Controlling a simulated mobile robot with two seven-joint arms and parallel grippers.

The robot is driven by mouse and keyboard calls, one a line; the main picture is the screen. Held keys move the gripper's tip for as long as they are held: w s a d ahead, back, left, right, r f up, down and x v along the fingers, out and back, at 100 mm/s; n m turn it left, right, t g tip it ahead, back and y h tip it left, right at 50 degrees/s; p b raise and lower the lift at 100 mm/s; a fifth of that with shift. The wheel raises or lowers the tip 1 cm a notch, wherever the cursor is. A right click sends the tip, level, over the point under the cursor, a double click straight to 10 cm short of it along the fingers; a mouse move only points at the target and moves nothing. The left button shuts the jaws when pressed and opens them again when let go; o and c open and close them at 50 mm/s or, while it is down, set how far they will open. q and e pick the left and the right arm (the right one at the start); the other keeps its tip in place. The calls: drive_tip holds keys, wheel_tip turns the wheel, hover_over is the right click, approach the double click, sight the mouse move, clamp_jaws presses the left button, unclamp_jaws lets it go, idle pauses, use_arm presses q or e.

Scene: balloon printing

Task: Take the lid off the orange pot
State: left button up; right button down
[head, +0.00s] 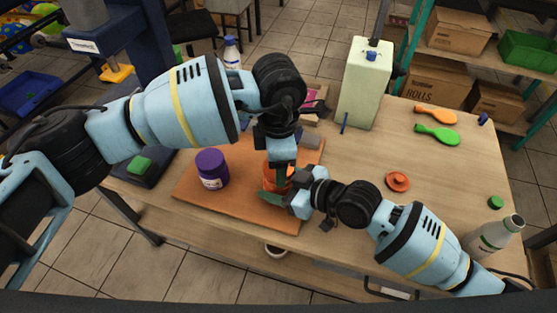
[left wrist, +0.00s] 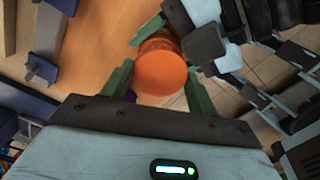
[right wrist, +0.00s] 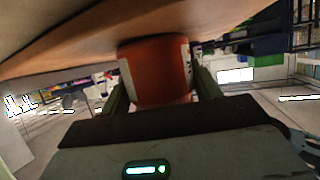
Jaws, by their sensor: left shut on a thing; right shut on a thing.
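The orange pot (head: 270,178) stands on the brown board, partly hidden behind my grippers. In the left wrist view its round orange lid (left wrist: 160,75) sits between the green fingers of my left gripper (left wrist: 160,88). My left gripper (head: 281,176) comes from above and is shut on the lid. My right gripper (head: 277,193) reaches in from the right and is shut on the pot's body. In the right wrist view the pot body (right wrist: 158,72), with a pale label edge, is between the fingers. I cannot make out a gap between lid and pot.
A purple pot (head: 212,168) stands left on the brown board (head: 240,208). An orange round piece (head: 397,181), a green cap (head: 495,202) and a white bottle (head: 494,235) are at the right. A pale canister (head: 364,85) stands behind. The table right of the board is mostly clear.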

use_arm(q)
drive_tip(key=shift+r, duration=2)
use_arm(e)
drive_tip(key=shift+c, duration=1.3)
unclamp_jaws()
drive_tip(key=v, duration=1.2)
